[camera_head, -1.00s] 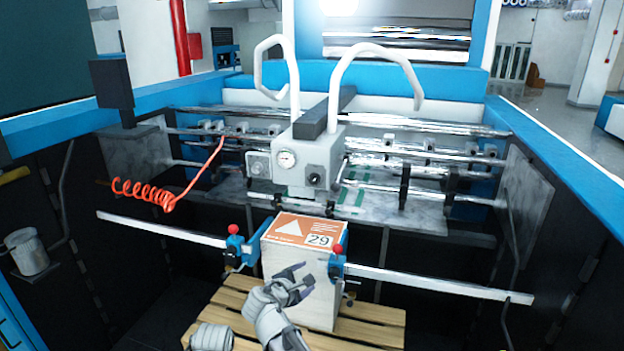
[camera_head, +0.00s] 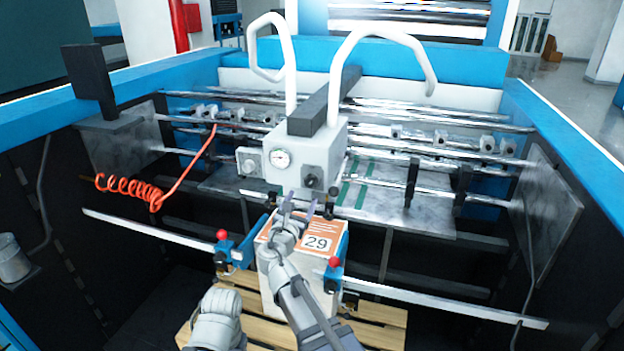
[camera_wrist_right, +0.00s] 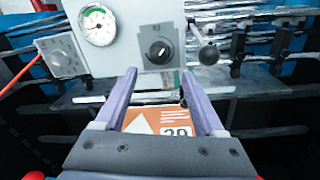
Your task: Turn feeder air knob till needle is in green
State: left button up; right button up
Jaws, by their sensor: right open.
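The grey feeder head (camera_head: 327,152) carries a round white gauge (camera_head: 280,158) and, to its lower right, a black air knob (camera_head: 313,181). In the right wrist view the gauge (camera_wrist_right: 97,25) shows some green on its dial; I cannot tell exactly where the needle points. The knob (camera_wrist_right: 159,50) sits on a grey square plate. My right gripper (camera_head: 298,205) is open and empty, just below the knob. In the wrist view its two purple fingers (camera_wrist_right: 159,75) stand either side of the knob's line, apart from it. My left gripper's fingers are not in view.
A stack with an orange label marked 29 (camera_head: 318,243) stands on a wooden pallet (camera_head: 375,325) below. Another dial (camera_head: 249,160) is left of the gauge. A lever with a ball end (camera_wrist_right: 207,53) is right of the knob. A red coiled hose (camera_head: 130,187) hangs at left.

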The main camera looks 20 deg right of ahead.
aim_at(309, 184)
jog(key=x, duration=0.8)
jog(key=shift+r, duration=0.1)
jog(key=shift+s+a, duration=0.1)
grip_shut()
dwell(0.5)
